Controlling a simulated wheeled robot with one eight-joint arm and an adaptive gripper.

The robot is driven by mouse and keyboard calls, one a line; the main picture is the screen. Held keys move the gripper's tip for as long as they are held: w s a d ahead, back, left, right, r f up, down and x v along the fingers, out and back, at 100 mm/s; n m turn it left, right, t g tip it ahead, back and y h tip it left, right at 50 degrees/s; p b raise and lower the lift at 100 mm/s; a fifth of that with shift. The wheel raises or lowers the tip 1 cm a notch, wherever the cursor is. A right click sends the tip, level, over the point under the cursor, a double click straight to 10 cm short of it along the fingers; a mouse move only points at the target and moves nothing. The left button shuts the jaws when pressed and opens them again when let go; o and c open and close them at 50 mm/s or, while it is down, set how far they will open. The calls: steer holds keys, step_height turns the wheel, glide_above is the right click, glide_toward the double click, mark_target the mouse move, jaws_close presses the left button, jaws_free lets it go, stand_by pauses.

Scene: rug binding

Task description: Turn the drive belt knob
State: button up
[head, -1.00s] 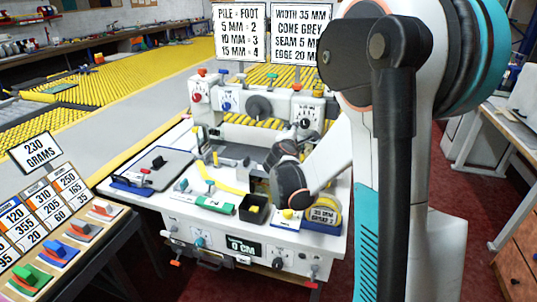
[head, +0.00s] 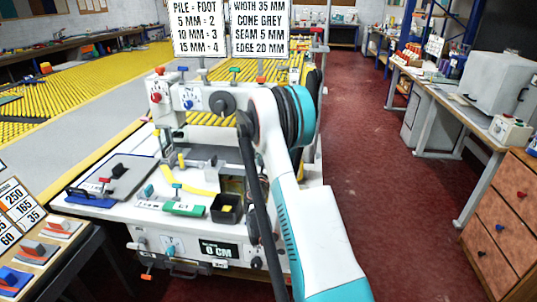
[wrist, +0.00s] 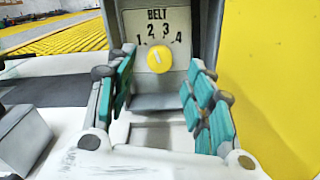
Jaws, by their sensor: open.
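In the wrist view, the drive belt knob (wrist: 159,59) is a round yellow knob on a pale panel marked BELT (wrist: 157,14), with the numbers 1 to 4 in an arc above it. A pale mark on the knob points roughly upward; its exact number is hard to tell. My gripper (wrist: 161,66) is open, its teal-padded fingers to the left and right of the knob in the picture. The fingers look apart from the knob; the remaining depth is unclear. In the head view, my arm covers the right part of the binding machine (head: 190,98), and knob and gripper are hidden.
A yellow surface (wrist: 272,80) stands close on the right in the wrist view. A grey block (wrist: 22,138) is at lower left. In the head view, a black bin (head: 226,208) and small tools lie on the machine table. Red floor (head: 385,165) is open to the right.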

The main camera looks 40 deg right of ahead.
steer(key=b+x, duration=0.1)
steer(key=x, duration=0.4)
steer(key=shift+w+d+b, duration=0.25)
steer(key=shift+d+b, duration=0.05)
steer(key=shift+c, duration=0.5)
steer(key=c, duration=1)
